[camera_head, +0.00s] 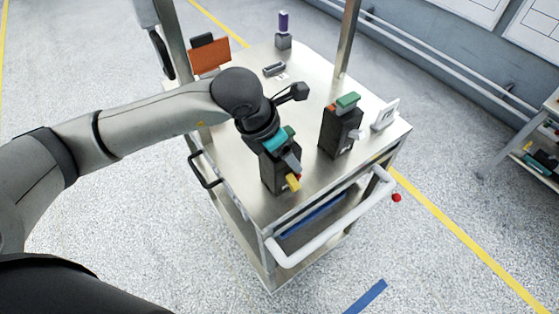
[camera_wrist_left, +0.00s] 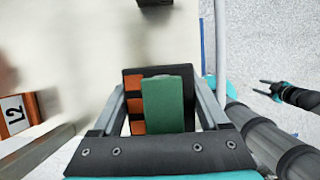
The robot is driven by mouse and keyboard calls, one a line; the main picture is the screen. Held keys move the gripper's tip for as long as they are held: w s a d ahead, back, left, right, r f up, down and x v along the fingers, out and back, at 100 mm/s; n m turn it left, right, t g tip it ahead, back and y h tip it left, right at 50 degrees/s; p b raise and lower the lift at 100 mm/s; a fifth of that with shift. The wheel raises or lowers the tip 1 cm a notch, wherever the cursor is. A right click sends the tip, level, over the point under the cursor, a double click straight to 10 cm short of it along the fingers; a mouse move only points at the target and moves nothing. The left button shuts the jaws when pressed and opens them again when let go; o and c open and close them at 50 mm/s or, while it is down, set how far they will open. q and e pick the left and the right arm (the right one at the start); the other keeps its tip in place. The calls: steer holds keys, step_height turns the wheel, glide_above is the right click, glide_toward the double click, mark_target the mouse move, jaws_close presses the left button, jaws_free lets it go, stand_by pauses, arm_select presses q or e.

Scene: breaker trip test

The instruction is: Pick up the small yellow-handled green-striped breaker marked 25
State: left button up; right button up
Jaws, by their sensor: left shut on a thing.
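The small dark breaker (camera_head: 275,178) with a yellow handle (camera_head: 293,182) is near the front of the metal cart top, upright or nearly so. My left gripper (camera_head: 284,151) reaches it from above and is shut on its upper part. In the left wrist view the breaker's green stripe (camera_wrist_left: 168,103) and orange marks lie between my two fingers (camera_wrist_left: 160,110). The mark 25 cannot be read. I cannot tell if the breaker rests on the cart or is just above it. What looks like my right gripper (camera_wrist_left: 287,92) is small at the right of the wrist view.
Another dark breaker (camera_head: 338,132) with a green top and grey handle stands to the right, beside a white card (camera_head: 385,115). An orange panel (camera_head: 209,56), a purple-topped item (camera_head: 283,30) and a small dark item (camera_head: 273,69) are farther back. A white handrail (camera_head: 335,222) edges the front.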

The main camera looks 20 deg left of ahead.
arm_select(q)
jaws_close()
steer(key=shift+w+r, duration=0.1)
steer(key=shift+r, duration=0.05)
